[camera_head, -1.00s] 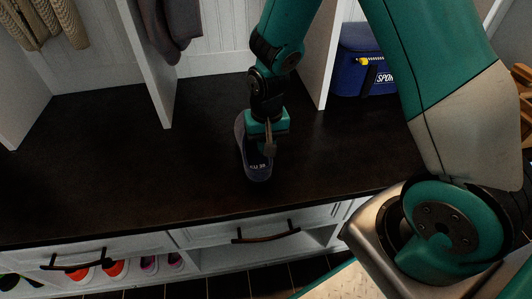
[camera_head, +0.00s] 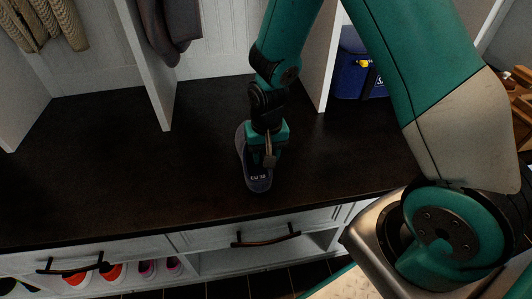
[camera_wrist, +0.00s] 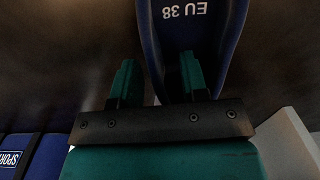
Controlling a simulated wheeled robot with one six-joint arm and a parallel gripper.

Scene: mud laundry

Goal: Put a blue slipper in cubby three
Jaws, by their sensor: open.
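A dark blue slipper (camera_head: 259,183) marked EU 38 lies on the dark bench top, its marked end toward the front edge. My gripper (camera_head: 268,157) is open and low over it, pointing down. In the wrist view, one side edge of the slipper (camera_wrist: 190,22) passes between my open fingers (camera_wrist: 158,80). The right finger overlaps the slipper's inside and the left finger is outside it. Part of the slipper is hidden by my gripper. No cubby number is visible, so I cannot tell which one is cubby three.
Below the bench (camera_head: 90,180) are drawers with black handles (camera_head: 265,236). Under them, one open cubby holds orange and pink shoes (camera_head: 113,272); the cubby to its right (camera_head: 265,254) looks empty. White dividers (camera_head: 148,75) stand on the bench. A blue bag (camera_head: 355,75) is at back right.

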